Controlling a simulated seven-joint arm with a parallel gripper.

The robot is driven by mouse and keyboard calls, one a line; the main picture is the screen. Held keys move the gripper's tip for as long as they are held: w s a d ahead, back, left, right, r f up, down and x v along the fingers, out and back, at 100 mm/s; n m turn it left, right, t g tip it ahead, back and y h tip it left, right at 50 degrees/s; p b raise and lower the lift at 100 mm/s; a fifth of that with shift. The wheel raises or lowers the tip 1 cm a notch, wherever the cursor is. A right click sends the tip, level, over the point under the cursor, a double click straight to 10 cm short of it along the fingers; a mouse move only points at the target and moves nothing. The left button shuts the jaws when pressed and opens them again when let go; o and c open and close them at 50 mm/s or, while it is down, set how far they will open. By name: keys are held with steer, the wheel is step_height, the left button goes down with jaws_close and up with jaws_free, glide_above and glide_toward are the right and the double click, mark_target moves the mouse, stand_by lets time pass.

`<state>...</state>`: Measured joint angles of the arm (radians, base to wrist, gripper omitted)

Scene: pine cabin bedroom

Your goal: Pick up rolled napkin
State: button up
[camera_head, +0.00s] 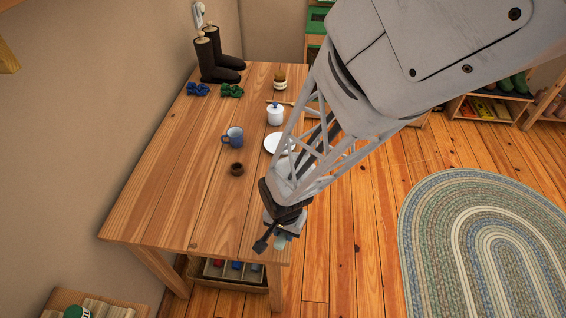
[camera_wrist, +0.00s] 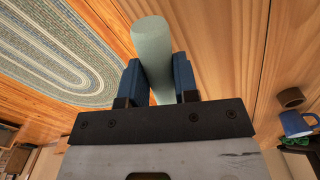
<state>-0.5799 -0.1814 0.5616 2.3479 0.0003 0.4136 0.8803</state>
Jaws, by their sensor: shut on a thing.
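The rolled napkin (camera_wrist: 152,45) is a pale grey-green cylinder. In the wrist view it lies between the two blue finger pads of my gripper (camera_wrist: 157,82), with one end sticking out beyond them. My gripper is shut on it. In the head view my gripper (camera_head: 272,236) is at the near right corner of the wooden table (camera_head: 170,190). Only a small pale bit of the napkin (camera_head: 281,240) shows there, the rest hidden by the gripper. I cannot tell whether the napkin touches the tabletop.
A brown ring-like item (camera_head: 237,169), a blue mug (camera_head: 234,137), a white plate (camera_head: 277,144) and a lidded white jar (camera_head: 275,115) stand farther back. Dark boots (camera_head: 216,58) stand at the far end. The table's near left is clear. A braided rug (camera_head: 440,230) lies right.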

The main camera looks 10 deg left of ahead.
steer(key=shift+s+d+r, duration=0.1)
steer(key=shift+s+d, duration=0.5)
steer(key=shift+s, duration=0.35)
steer(key=shift+s+d+r, duration=0.1)
steer(key=shift+s+d, duration=0.45)
steer(key=shift+s, duration=0.35)
steer(key=shift+a, duration=0.1)
